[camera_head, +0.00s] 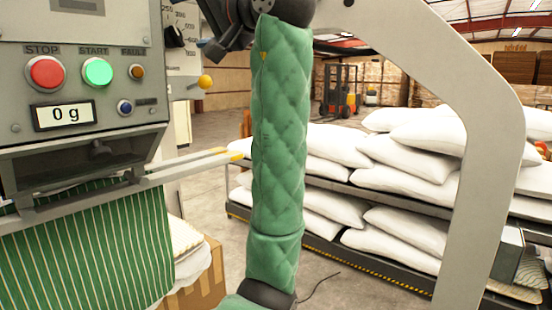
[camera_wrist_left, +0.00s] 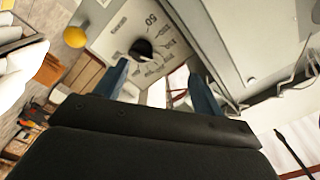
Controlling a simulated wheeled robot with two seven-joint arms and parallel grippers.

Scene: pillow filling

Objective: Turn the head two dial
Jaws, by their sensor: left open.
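A black dial (camera_head: 174,36) with a numbered scale sits on the side panel of the grey filling machine (camera_head: 150,90), at the upper left of the head view. In the left wrist view the dial (camera_wrist_left: 143,50) is just beyond my left gripper (camera_wrist_left: 158,76). The two blue fingers are apart with nothing held between them, and the dial shows ahead, nearer the left finger. No contact is visible. My green-sleeved arm (camera_head: 280,140) stands upright in mid-view in the head view. No label naming the dial is readable. My right gripper is out of view.
The machine front has a red stop button (camera_head: 46,73), a green start button (camera_head: 97,72) and a display (camera_head: 65,115) reading 0 g. A yellow ball knob (camera_head: 205,81) sticks out below the dial. White pillows (camera_head: 410,180) fill racks on the right.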

